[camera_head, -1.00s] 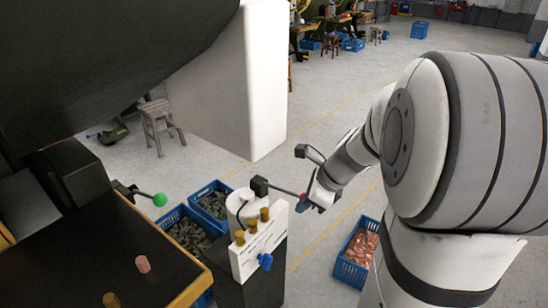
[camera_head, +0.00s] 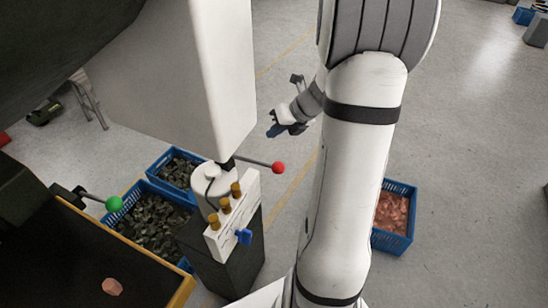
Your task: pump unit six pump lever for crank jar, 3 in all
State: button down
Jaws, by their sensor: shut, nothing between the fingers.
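The pump unit has a white cylindrical jar (camera_head: 206,184) behind a white panel (camera_head: 232,219) with several brass-coloured fittings and a blue valve, on a dark pedestal. A thin dark pump lever (camera_head: 251,162) reaches right from the unit, slightly downward, and ends in a red ball knob (camera_head: 278,168). My gripper (camera_head: 272,131), with blue at its fingertips, is above and beyond the red knob in the picture, apart from it. It looks shut and empty; the fingers are small here. A green-knobbed lever (camera_head: 114,204) is on the machine at left.
Blue crates with dark pieces (camera_head: 150,219) stand left of the pump unit. A blue crate (camera_head: 393,243) with copper-coloured pieces stands to the right, past my arm.

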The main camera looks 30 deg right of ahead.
jog(key=b, duration=0.7)
send_over(279, 164)
jog(key=f, duration=0.6)
jog(key=shift+w+a+f, duration=0.15)
jog(key=shift+w+f, duration=0.1)
jog(key=shift+f, duration=0.15)
jog(key=shift+s+f+b, duration=0.15)
jog(key=shift+f+b, duration=0.25)
jog(key=shift+f, duration=0.55)
jog(key=shift+f, duration=0.1)
dwell(0.3)
jog(key=shift+d+f, duration=0.2)
jog(key=shift+f, duration=0.1)
